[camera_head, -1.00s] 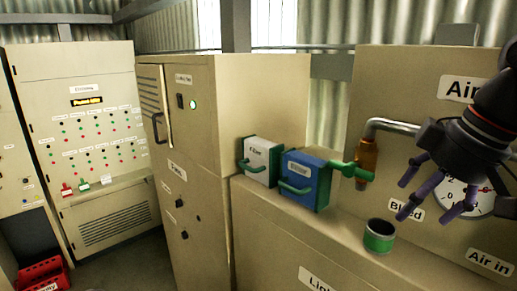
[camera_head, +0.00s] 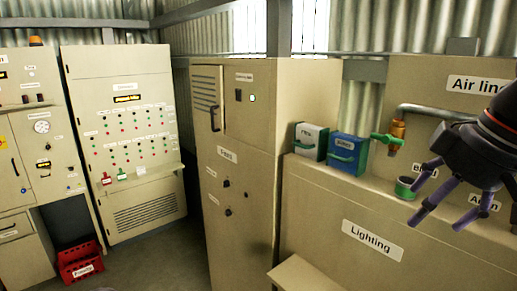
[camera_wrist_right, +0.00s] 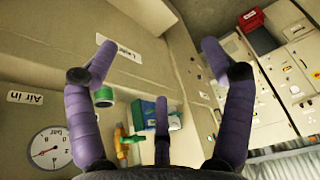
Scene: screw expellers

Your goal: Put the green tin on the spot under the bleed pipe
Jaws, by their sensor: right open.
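The green tin (camera_head: 404,188), dark inside, stands upright on the ledge below the bleed pipe (camera_head: 421,111). The pipe ends in a brass valve (camera_head: 398,130) with a green handle (camera_head: 386,139). I cannot make out a marked spot, nor whether the tin is directly under the outlet. In the right wrist view the tin (camera_wrist_right: 103,98) lies beyond the left finger, outside the open jaws (camera_wrist_right: 157,48). My left gripper is not in view.
A tall cabinet (camera_head: 262,140) stands farther left. A red crate (camera_head: 80,262) is on the floor. A gauge (camera_wrist_right: 50,146) is on the panel.

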